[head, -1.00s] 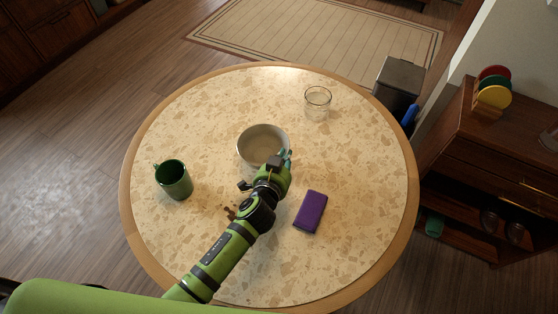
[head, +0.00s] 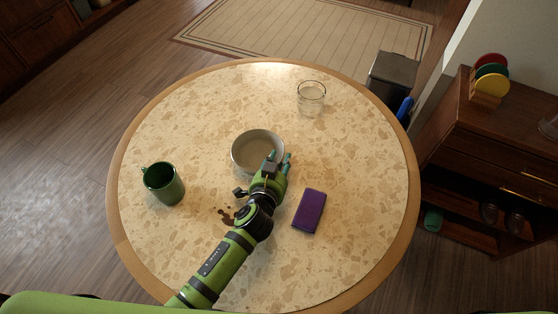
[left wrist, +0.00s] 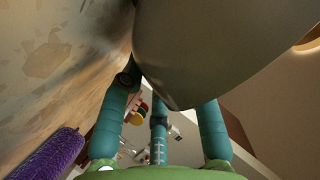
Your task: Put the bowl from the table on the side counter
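The pale grey bowl (head: 254,144) stands upright near the middle of the round table (head: 345,160). My left gripper (head: 279,157) is at the bowl's near right rim, with its teal fingers apart. One finger shows over the bowl and another beside its outside. In the left wrist view, the bowl's wall (left wrist: 220,45) fills the upper part, very close to the spread fingers (left wrist: 163,125). I cannot tell whether they touch it. The side counter is probably the dark wooden cabinet (head: 459,135) at the right. My right gripper is not in view.
A green mug (head: 164,185) stands left of the bowl, and a clear glass (head: 311,98) behind it to the right. A purple sponge (head: 309,211) and a brown spill (head: 226,216) are nearer. Coloured discs in a rack (head: 490,80) stand on the cabinet. A dark bin (head: 393,75) is beside it.

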